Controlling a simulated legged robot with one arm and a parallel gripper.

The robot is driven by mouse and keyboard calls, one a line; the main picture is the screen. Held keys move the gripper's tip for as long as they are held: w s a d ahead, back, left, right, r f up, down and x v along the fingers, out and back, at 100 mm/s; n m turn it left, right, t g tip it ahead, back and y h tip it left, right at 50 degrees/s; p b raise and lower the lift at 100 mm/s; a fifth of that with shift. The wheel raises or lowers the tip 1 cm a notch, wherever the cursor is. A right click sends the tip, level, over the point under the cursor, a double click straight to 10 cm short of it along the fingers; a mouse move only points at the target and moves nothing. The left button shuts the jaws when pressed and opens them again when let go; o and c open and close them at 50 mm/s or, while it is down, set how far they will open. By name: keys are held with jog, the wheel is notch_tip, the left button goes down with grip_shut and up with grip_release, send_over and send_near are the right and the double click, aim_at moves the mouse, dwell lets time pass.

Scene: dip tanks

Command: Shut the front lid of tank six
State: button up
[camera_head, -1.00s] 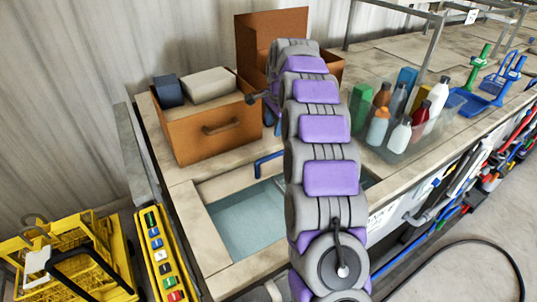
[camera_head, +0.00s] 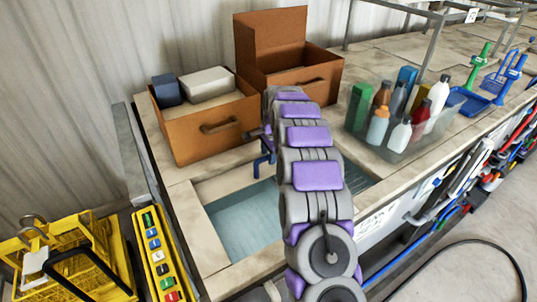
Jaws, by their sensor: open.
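An open tank with pale blue water (camera_head: 240,218) is set into the stone-coloured counter, with its near side towards me. A pale panel (camera_head: 232,181) lies along the far edge of the opening and looks like the lid. A blue handle (camera_head: 257,172) shows there, partly covered by my arm. My gripper (camera_head: 266,148) is open, just above and beside that handle. Most of it is hidden behind my arm, and I cannot tell whether it touches the handle. I cannot read a tank number.
An orange box (camera_head: 190,140) with a handle holds two blocks behind the tank. Another orange box (camera_head: 315,88) stands with its lid raised. A clear bin (camera_head: 402,142) of bottles is to the right. A yellow basket (camera_head: 75,255) and a yellow strip (camera_head: 160,268) are at left.

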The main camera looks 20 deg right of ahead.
jog(key=shift+a, duration=0.15)
jog(key=shift+c, duration=1.2)
grip_shut()
